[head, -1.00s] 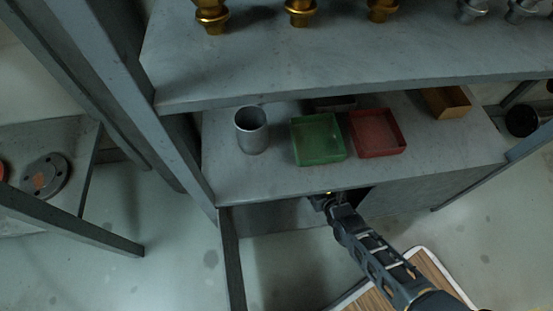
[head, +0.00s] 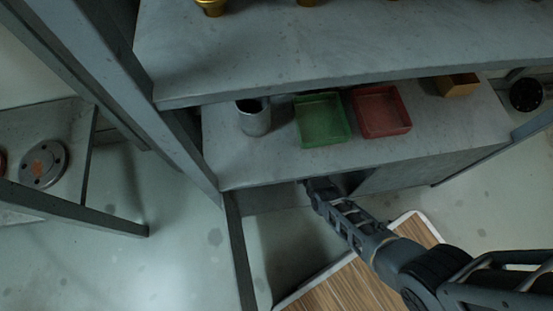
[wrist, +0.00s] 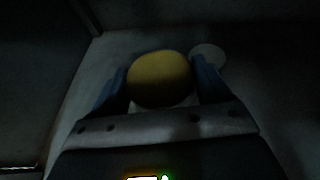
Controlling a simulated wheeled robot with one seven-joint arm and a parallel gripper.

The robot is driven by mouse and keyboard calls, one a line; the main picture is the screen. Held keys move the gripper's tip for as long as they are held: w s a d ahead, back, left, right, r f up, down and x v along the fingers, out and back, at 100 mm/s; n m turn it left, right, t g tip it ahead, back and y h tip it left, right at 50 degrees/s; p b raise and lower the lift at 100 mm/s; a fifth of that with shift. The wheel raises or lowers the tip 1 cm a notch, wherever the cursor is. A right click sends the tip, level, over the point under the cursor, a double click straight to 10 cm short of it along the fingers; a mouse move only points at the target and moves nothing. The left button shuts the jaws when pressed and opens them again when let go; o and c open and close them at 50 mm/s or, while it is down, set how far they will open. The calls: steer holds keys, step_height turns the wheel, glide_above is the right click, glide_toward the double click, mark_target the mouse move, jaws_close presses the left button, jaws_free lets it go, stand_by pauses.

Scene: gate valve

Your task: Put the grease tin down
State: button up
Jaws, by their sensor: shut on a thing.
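In the wrist view, a round yellow-topped tin, the grease tin (wrist: 160,78), sits between the two blue fingers of my gripper (wrist: 162,85). The fingers are shut on its sides. Below the tin a pale surface shows dimly; I cannot tell whether the tin touches it. In the head view my arm reaches under the front edge of the middle shelf, and the gripper and tin are hidden there.
A pale disc (wrist: 208,54) lies just beyond the right finger. On the middle shelf (head: 275,164) stand a grey metal cup (head: 254,118), a green tray (head: 322,120), a red tray (head: 381,111) and a tan box (head: 458,85). A shelf post is at left.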

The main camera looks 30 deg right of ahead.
steer(key=w+a+f+b, duration=0.1)
steer(key=a, duration=0.1)
steer(key=a+f+b, duration=0.1)
steer(key=a, duration=0.1)
steer(key=w+a+f+b, duration=0.1)
steer(key=a+f, duration=0.1)
steer(key=shift+w+a, duration=0.2)
steer(key=shift+w, duration=0.1)
steer(key=shift+f+b, duration=1.55)
steer(key=shift+f, duration=0.5)
steer(key=shift+f, duration=0.1)
steer(key=o, duration=1.2)
steer(key=shift+c, duration=0.2)
steer(key=p+v, duration=0.5)
steer(key=v, duration=0.6)
steer(key=shift+a+r, duration=0.1)
steer(key=shift+r, duration=0.15)
steer(key=shift+s+r, duration=0.1)
steer(key=shift+s, duration=0.35)
steer(key=shift+a, duration=0.1)
